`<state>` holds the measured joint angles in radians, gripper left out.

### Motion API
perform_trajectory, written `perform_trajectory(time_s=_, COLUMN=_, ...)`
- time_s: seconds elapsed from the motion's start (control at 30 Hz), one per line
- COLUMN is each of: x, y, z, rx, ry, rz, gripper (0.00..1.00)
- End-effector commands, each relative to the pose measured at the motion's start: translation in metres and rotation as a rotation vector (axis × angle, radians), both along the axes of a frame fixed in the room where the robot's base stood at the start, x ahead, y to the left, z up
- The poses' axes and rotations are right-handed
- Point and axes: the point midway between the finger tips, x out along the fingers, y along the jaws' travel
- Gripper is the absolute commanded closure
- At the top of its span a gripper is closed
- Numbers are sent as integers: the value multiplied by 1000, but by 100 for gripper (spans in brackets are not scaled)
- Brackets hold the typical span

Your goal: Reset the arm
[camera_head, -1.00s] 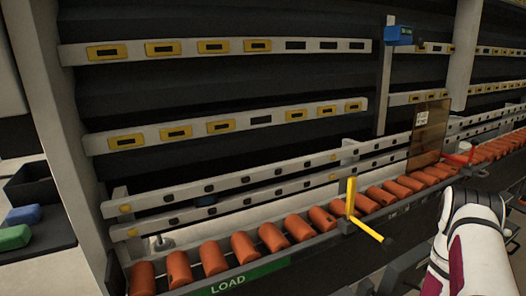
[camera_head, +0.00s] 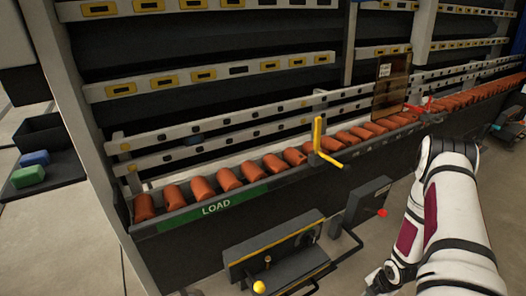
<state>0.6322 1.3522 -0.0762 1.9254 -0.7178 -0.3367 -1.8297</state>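My arm (camera_head: 438,215) is white with dark red panels and shows at the lower right of the head view. It bends at an elbow near the top, and one part runs down toward the floor. My gripper's fingers are not visible, so I cannot see whether it holds anything. The arm stands apart from the washer, in front of the load rail with its orange rollers (camera_head: 228,180).
A yellow lever (camera_head: 318,135) and a red lever (camera_head: 418,107) stick out from the rail. Below the green LOAD label (camera_head: 216,208) is a control box (camera_head: 275,250) with a yellow knob. A dark tray (camera_head: 40,175) holds blue and green blocks at left.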

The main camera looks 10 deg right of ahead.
Motion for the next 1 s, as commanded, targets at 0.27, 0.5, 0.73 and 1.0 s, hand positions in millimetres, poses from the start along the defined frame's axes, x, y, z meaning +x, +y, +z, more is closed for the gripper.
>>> perform_trajectory(time_s=0.27, x=18, y=-11, z=37, rx=-31, ry=17, rz=-80, gripper=100)
perform_trajectory(time_s=0.5, x=40, y=-20, z=91, rx=-70, ry=33, rz=-205, gripper=100)
perform_trajectory(time_s=0.73, x=65, y=-18, z=186, rx=-116, ry=39, rz=-423, gripper=100)
perform_trajectory(time_s=1.0, x=68, y=10, z=305, rx=-135, ry=28, rz=-727, gripper=100)
